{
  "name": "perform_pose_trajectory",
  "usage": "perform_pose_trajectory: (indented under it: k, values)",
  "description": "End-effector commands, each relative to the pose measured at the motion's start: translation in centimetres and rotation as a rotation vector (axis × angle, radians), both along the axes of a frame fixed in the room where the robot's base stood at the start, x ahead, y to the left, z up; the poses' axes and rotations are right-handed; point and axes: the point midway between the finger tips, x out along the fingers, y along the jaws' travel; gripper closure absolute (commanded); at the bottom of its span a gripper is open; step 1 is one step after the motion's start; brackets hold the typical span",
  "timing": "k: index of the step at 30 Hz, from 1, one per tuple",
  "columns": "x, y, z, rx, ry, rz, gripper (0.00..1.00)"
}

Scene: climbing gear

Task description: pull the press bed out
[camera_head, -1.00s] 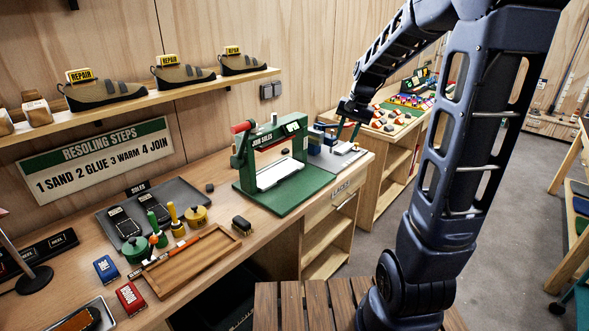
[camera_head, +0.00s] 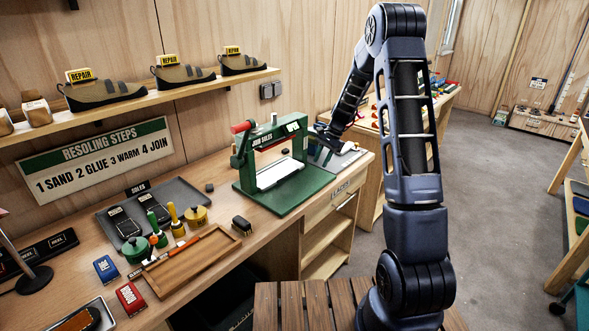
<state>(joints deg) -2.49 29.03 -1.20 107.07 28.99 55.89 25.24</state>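The green press (camera_head: 297,133), marked "JOIN SOLES", stands at the right end of the workbench, with a red-ended handle (camera_head: 243,127) at its upper left. Its white press bed (camera_head: 277,175) lies flat between the uprights, above the green base (camera_head: 290,195). My gripper (camera_head: 318,143) is just right of the press's right upright, above the bench's right end. It is small and partly lost against the things behind it, so I cannot tell whether its fingers are open or shut. It appears apart from the bed.
A wooden tray (camera_head: 190,262), a grey sole tray (camera_head: 187,192) and a dark brush (camera_head: 242,225) lie left of the press. The shelf (camera_head: 140,98) with repair shoes is on the wall. A second table (camera_head: 367,140) stands behind my arm. Bare bench lies before the press.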

Motion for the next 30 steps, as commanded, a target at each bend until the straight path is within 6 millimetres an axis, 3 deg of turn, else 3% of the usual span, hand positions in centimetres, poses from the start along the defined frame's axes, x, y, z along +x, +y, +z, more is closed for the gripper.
perform_pose_trajectory:
  k: [8,24,30]
  values:
    - [-0.1,1.5,-0.6,0.004,0.008,-0.007,0.67]
    - [-3.3,9.9,-0.5,0.003,0.007,-0.006,0.67]
    - [-4.0,11.6,-1.0,0.002,0.009,-0.008,0.67]
